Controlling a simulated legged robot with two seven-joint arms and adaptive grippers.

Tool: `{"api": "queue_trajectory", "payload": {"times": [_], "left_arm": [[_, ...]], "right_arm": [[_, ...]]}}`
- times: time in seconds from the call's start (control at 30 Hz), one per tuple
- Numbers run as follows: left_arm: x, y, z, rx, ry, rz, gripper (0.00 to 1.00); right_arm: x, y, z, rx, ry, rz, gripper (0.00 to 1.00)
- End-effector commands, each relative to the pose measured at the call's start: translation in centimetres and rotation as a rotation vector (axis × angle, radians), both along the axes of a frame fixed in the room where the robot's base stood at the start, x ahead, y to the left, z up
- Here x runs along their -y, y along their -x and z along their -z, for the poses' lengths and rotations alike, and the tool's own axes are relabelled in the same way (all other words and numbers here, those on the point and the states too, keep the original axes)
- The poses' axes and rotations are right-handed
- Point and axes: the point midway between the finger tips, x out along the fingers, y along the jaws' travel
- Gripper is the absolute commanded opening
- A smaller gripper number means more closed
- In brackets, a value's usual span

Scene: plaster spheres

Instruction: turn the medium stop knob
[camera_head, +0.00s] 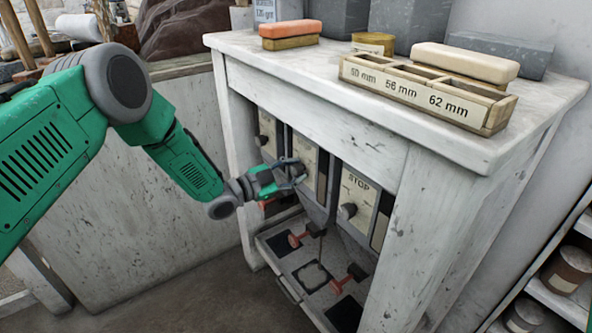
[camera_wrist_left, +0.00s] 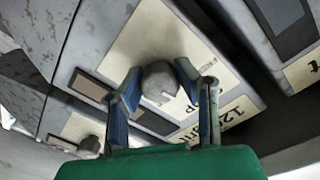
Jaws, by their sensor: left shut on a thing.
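The middle stop knob (camera_wrist_left: 160,82) is a rounded grey knob on a cream panel, seen between the blue fingers in the left wrist view. My left gripper (camera_wrist_left: 163,88) is shut on it, with one finger on each side. In the head view my left gripper (camera_head: 292,172) is at the middle panel (camera_head: 304,150) under the bench top and hides most of that knob. The right stop knob (camera_head: 348,211) sits free below the word STOP. The left knob (camera_head: 261,140) is also free. My right gripper is not in view.
The bench top (camera_head: 300,58) overhangs the panels. On it stand a wooden box (camera_head: 425,95) marked 50, 56 and 62 mm and several blocks. Below the panels is a grey tray (camera_head: 280,245) with red-handled parts (camera_head: 349,277). A bench leg (camera_head: 425,240) stands at the right.

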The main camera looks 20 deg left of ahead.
Motion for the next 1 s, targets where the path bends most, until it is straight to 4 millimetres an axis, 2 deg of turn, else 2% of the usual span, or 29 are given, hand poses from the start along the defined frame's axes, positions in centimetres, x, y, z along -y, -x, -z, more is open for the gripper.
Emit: {"api": "queue_trajectory", "payload": {"times": [0.6,1.0], "left_arm": [[0.15,0.13,0.16,0.355,-0.460,0.004,0.00],[0.14,0.20,0.33,0.515,-0.669,0.006,0.00]], "right_arm": [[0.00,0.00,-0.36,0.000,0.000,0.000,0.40],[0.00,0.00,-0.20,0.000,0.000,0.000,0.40]]}}
